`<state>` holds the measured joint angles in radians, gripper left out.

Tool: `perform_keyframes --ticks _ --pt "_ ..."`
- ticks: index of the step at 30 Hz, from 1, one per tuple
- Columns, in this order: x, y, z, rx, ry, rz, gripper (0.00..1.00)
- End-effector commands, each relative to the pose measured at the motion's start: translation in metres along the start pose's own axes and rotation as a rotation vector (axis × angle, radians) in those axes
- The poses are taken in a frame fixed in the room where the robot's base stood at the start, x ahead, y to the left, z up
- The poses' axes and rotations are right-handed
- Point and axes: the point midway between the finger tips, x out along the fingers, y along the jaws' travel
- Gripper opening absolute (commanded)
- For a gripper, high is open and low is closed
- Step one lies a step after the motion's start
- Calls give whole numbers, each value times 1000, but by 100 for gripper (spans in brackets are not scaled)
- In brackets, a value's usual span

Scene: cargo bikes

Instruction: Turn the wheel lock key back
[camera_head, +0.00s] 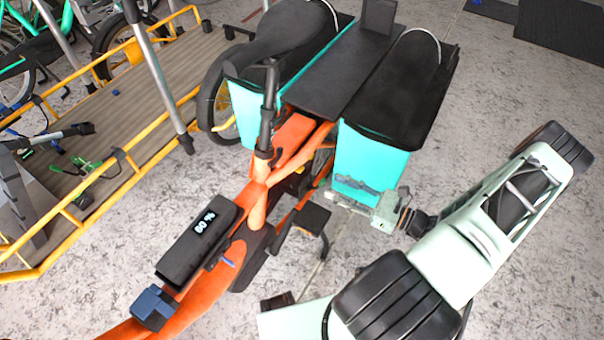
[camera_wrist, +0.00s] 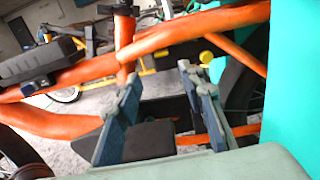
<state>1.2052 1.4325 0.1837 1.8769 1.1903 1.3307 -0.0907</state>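The orange cargo bike (camera_head: 262,200) stands in the middle of the head view, and its orange tubes (camera_wrist: 165,45) cross the wrist view. I cannot make out the wheel lock key for certain. A small yellow part (camera_wrist: 206,57) shows beyond the fingers in the wrist view; I cannot tell what it is. The wheel lock is hidden or too small to tell.
Teal panniers (camera_head: 368,160) with black covers hang at the bike's rear, close to my gripper. A black pedal (camera_head: 309,216) is near it. A yellow-railed wooden platform (camera_head: 110,105) stands left.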

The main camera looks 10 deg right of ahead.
Motion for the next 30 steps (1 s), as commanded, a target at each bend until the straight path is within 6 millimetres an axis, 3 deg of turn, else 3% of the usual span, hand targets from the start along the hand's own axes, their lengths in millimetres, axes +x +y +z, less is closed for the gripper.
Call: perform_keyframes --ticks 5,18,24,30 --pt "15 -2 0 10 -14 -14 36" --pt "92 -2 0 9 -10 -10 36" --pt "107 -2 1 9 -8 -11 36" --pt "108 -2 1 8 -8 -12 36"
